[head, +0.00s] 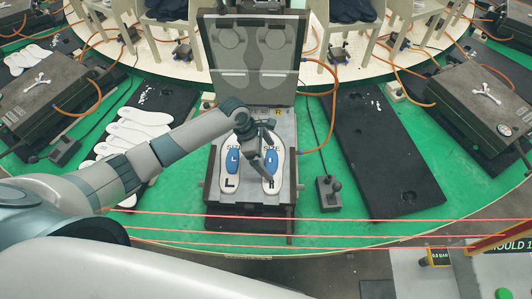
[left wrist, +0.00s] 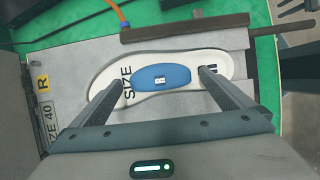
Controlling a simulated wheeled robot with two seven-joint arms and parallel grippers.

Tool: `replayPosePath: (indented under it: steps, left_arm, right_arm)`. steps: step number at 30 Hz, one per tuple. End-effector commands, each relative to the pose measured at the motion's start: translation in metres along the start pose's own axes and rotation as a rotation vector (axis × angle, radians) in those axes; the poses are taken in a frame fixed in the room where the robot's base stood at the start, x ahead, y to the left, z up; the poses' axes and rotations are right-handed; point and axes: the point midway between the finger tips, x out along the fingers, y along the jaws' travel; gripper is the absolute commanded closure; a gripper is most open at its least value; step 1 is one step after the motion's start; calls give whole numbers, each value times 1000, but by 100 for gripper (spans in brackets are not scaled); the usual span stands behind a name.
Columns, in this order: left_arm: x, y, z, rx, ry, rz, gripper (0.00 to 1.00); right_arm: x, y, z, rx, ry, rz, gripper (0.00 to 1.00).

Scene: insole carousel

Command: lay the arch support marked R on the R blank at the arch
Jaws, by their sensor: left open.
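The R blank (head: 270,182), a white insole with a black R, lies on the right side of the open mould. It also shows in the left wrist view (left wrist: 108,68). A blue oval arch support marked R (left wrist: 150,79) lies on its middle; it shows partly in the head view (head: 272,160). My left gripper (head: 259,168) is over this blank, open. In the left wrist view its fingers (left wrist: 158,83) stand wide apart, at either end of the support, without gripping it. The L blank (head: 231,182) beside it carries a blue support marked L (head: 232,161). My right gripper is out of view.
The mould's lid (head: 253,85) stands open behind the blanks. A joystick box (head: 328,193) and a dark slab (head: 382,150) are to the right. Several white insoles (head: 130,135) lie to the left. Thin red lines (head: 340,220) cross in front.

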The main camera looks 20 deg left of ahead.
Motion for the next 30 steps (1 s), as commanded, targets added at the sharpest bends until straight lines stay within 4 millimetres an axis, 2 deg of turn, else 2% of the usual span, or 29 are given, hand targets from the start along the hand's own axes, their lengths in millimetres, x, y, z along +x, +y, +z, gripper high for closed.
replayPosePath:
  steps: [5,11,17,30]
  left_arm:
    - [-4,0,0,0,0,0,0]
    - [-24,1,-1,2,-1,3,0]
    - [-58,1,-2,3,0,3,0]
    - [-145,1,-1,2,0,4,0]
  right_arm:
    - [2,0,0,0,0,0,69]
    - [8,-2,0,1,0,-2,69]
    - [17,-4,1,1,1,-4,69]
    - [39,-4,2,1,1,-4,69]
